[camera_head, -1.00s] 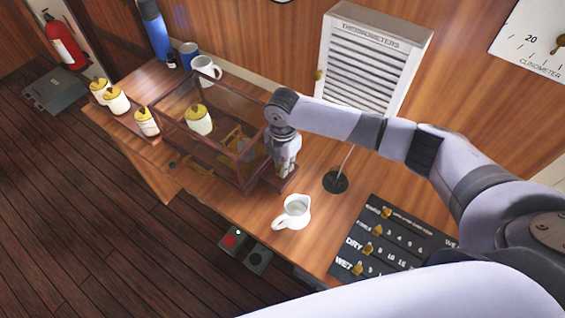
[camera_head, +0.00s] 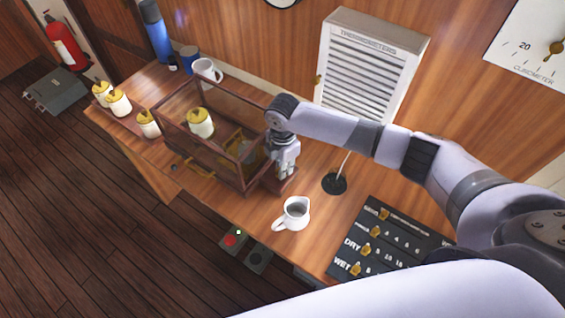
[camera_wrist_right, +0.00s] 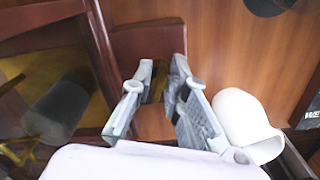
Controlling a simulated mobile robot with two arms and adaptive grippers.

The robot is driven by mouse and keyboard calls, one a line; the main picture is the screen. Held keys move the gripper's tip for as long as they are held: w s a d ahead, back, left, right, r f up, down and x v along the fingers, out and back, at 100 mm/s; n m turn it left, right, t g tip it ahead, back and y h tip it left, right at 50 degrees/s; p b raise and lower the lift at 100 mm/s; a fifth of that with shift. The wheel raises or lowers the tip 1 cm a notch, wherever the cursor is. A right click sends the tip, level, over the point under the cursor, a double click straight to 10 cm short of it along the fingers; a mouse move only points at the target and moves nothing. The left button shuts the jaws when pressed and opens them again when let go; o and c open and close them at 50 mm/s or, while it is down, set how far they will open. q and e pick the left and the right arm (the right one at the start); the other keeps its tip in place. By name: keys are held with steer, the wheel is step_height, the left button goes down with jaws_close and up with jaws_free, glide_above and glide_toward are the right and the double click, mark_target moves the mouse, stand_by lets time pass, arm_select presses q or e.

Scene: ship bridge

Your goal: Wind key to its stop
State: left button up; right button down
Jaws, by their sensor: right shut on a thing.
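A glass-sided case with a dark red wooden frame (camera_head: 213,180) stands on the desk; brass parts and a dark drum (camera_wrist_right: 60,103) show inside it. My right gripper (camera_head: 284,170) is at the case's right end, pointing down, with the white jug just to its right. In the right wrist view its two grey fingers (camera_wrist_right: 160,78) are close to a wooden block of the case. A small brass piece (camera_wrist_right: 155,90), which looks like the key, shows between the fingers. Most of the key is hidden by them. My left gripper is not in view.
A white jug (camera_head: 294,214) stands close to the gripper. A yellow-topped jar (camera_head: 200,123) is at the case, with more jars (camera_head: 148,124) to the left. A thin stand (camera_head: 335,183) and a dark labelled board (camera_head: 390,240) lie to the right.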

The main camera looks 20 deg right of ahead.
steer(key=m+p, duration=0.1)
steer(key=m, duration=0.1)
steer(key=shift+s+r+m, duration=0.1)
steer(key=shift+m, duration=0.3)
steer(key=m, duration=0.2)
steer(key=shift+m+p, duration=0.4)
steer(key=m, duration=0.5)
steer(key=shift+s, duration=0.15)
steer(key=m, duration=0.5)
steer(key=shift+s+a+m, duration=0.1)
steer(key=shift+a+m, duration=0.05)
steer(key=shift+m, duration=0.25)
steer(key=m, duration=0.4)
steer(key=shift+a+m, duration=0.15)
steer(key=shift+m, duration=0.15)
steer(key=m, duration=0.4)
steer(key=shift+a+m, duration=0.1)
steer(key=shift+m, duration=0.2)
steer(key=m, duration=0.4)
steer(key=shift+a, duration=0.1)
steer(key=shift+w+m, duration=0.2)
steer(key=shift+m, duration=1.6)
